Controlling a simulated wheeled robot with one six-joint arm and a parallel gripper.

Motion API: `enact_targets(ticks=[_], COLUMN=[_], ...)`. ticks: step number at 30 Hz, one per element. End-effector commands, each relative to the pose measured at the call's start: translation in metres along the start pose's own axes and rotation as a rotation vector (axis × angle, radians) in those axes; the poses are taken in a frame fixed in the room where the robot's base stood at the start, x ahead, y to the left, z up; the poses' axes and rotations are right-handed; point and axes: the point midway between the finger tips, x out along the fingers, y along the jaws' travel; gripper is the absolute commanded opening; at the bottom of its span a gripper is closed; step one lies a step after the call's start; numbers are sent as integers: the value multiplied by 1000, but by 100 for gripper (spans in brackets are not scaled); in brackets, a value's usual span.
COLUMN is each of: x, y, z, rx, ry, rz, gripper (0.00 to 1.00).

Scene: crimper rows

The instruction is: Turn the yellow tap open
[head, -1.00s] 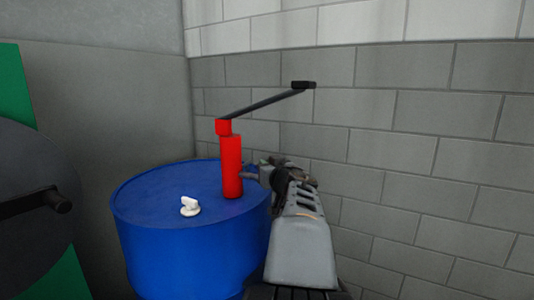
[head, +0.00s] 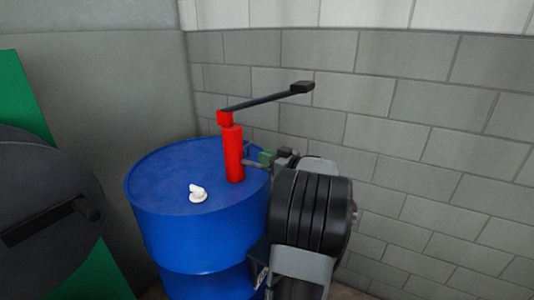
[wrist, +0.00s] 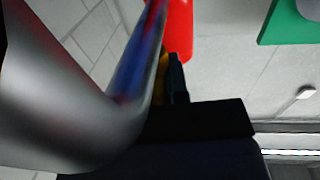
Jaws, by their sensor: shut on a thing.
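A red hand pump (head: 233,155) stands upright on the blue drum (head: 165,230), with a dark crank handle (head: 265,101) reaching up and right from its top. My gripper (head: 268,157) is at the right side of the pump, below the crank. In the wrist view a shiny curved metal pipe (wrist: 110,120) fills the left and joins the red pump (wrist: 181,30). A thin sliver of the yellow tap (wrist: 163,65) shows between the pipe and my dark gripper finger (wrist: 177,80). My gripper is shut on the tap, which is mostly hidden; its angle cannot be told.
A white cap (head: 198,193) sits on the drum top. A grey block wall (head: 430,140) stands close behind and right. At the left is a dark round object with a handle (head: 45,215) in front of a green panel (head: 22,95). The space above the drum's left side is clear.

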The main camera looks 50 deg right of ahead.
Motion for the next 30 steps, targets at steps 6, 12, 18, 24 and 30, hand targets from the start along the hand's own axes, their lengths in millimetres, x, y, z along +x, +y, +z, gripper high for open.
enact_targets(ticks=[6, 12, 18, 24, 30], x=[0, 0, 0, 0, -5], y=[1, 1, 0, 0, 1], z=[-4, -5, -4, -2, -2], rx=[-4, -4, -3, -1, -1], ry=[8, 9, 6, 4, 2], rz=[-3, -3, -3, -4, -2], gripper=[0, 0, 34, 40, 40])
